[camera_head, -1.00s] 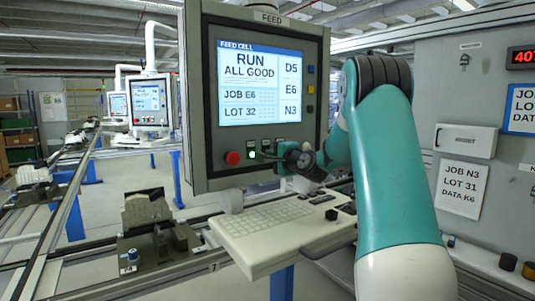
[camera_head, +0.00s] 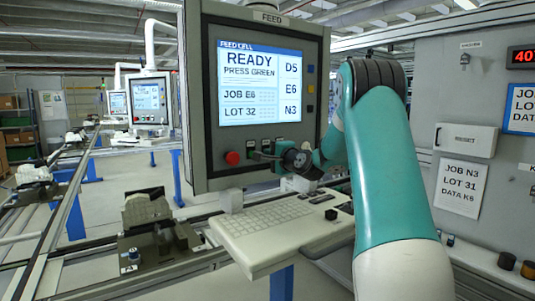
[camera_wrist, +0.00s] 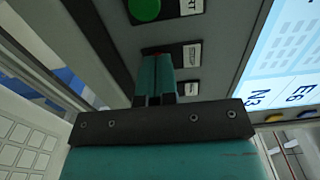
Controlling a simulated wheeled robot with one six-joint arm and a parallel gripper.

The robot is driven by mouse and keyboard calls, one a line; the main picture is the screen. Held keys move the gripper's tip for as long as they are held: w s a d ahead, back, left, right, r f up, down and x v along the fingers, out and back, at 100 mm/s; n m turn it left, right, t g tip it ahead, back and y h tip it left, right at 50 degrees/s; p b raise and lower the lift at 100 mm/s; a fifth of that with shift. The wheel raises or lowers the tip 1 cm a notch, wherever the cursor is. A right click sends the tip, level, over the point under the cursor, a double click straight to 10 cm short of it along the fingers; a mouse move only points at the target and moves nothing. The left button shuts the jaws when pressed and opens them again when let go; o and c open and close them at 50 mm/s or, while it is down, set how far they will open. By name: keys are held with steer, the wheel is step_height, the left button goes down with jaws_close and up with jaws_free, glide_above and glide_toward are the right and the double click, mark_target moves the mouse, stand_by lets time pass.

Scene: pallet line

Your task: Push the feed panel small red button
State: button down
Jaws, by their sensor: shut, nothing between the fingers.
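The feed panel (camera_head: 205,130) hangs in the middle of the head view. Its screen (camera_head: 260,85) reads "READY PRESS GREEN". My gripper (camera_head: 266,155) is at the button row below the screen and hides part of it. In the wrist view my gripper (camera_wrist: 154,58) is shut and empty, its fingertips at the small red button (camera_wrist: 156,51). Only a thin red edge shows past the tips; they look to be touching it, but how far it is pressed is hidden. A larger green button (camera_wrist: 145,8) sits beyond it.
A big red knob (camera_head: 232,158) is left of the button row. A keyboard shelf (camera_head: 262,225) juts out below the panel. A conveyor rail (camera_head: 60,215) with parts runs at the left. A grey cabinet (camera_head: 480,90) stands at the right.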

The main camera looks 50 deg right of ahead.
steer(key=shift+b+v, duration=1.45)
steer(key=shift+v, duration=1)
steer(key=s+a+f+n+g+y, duration=0.1)
steer(key=a+f+n+g+y, duration=0.3)
steer(key=a, duration=0.7)
steer(key=s+a+f+n+g+y, duration=0.15)
steer(key=a+n, duration=0.35)
steer(key=a, duration=0.6)
steer(key=a+f+n+g+y, duration=0.15)
steer(key=a+n+y, duration=0.3)
steer(key=a, duration=0.65)
steer(key=s+a+f+n+g, duration=0.2)
steer(key=s+a+n+g, duration=0.1)
steer(key=s, duration=0.5)
steer(key=s+a+f+n+g+h+b, duration=0.1)
steer(key=s+a+f+n+g, duration=0.2)
steer(key=s, duration=0.6)
steer(key=s+a+f+n+g, duration=0.2)
steer(key=s+a+n+g, duration=0.2)
steer(key=s+a+n, duration=0.3)
steer(key=shift+s+n+g+h+b, duration=0.3)
steer(key=shift+s+n+h+b, duration=0.1)
steer(key=shift+s+n, duration=0.3)
steer(key=shift+a+f, duration=0.1)
